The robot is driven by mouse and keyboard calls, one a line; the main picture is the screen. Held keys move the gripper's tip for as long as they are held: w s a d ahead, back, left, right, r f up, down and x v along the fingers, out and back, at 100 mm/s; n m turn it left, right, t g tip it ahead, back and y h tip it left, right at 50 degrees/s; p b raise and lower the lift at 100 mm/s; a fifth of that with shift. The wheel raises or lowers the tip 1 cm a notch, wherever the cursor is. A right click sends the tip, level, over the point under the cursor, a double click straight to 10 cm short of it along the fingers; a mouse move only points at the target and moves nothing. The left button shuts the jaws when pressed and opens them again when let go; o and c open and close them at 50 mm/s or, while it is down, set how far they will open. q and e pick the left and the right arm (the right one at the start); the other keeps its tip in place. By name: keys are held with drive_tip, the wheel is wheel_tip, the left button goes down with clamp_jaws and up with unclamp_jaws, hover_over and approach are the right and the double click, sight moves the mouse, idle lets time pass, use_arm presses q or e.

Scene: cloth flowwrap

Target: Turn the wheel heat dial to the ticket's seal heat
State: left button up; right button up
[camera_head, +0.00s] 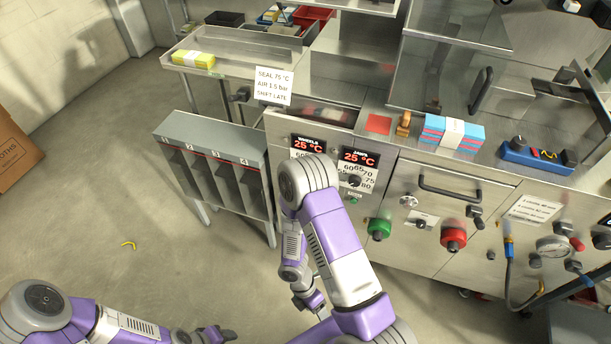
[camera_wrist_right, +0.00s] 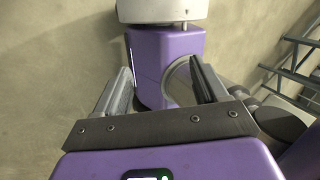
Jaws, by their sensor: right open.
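The ticket (camera_head: 273,86) hangs at the front of the steel tray and reads SEAL 75 °C, AIR 1.5 bar, SHIFT LATE. The wheels display (camera_head: 308,145) reads 25 °C. The wheel heat dial below it is hidden behind my right arm; only a bit of its scale shows. Beside it, the jaws display (camera_head: 358,158) also reads 25 °C, above the jaws dial (camera_head: 355,180). My right gripper (camera_head: 313,302) hangs low in front of the machine. In the wrist view it (camera_wrist_right: 163,85) is open and empty. My left gripper (camera_head: 222,335) is at the bottom edge, away from the panel.
A numbered grey rack (camera_head: 210,130) stands left of the panel. A green knob (camera_head: 379,229) and red knob (camera_head: 453,238) stick out at right. A stamp (camera_head: 404,124) and banded cloth stack (camera_head: 452,133) lie on the worktop. Floor at left is mostly clear.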

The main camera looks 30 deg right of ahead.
drive_tip(key=w+d+r+n+t+h, duration=0.4)
drive_tip(key=w+d+n+h, duration=0.5)
drive_tip(key=w+d+n, duration=0.5)
drive_tip(key=w+a+r+n+t+h+b, duration=0.1)
drive_tip(key=w+a+r+n+t+h, duration=0.1)
drive_tip(key=w+r+n+t, duration=0.5)
drive_tip(key=w+a+r+n+t+h+b, duration=0.1)
drive_tip(key=w+r+n+t+h, duration=0.1)
drive_tip(key=w+r+n+t, duration=0.6)
drive_tip(key=w+d+f+n+g+b, duration=0.1)
drive_tip(key=w+d+f+g+b, duration=0.1)
drive_tip(key=w+d, duration=0.3)
drive_tip(key=shift+w+d+f+n, duration=0.2)
drive_tip(key=shift+w+f+n, duration=0.1)
drive_tip(key=shift+w, duration=0.4)
drive_tip(key=c, duration=1.1)
drive_tip(key=shift+o, duration=0.2)
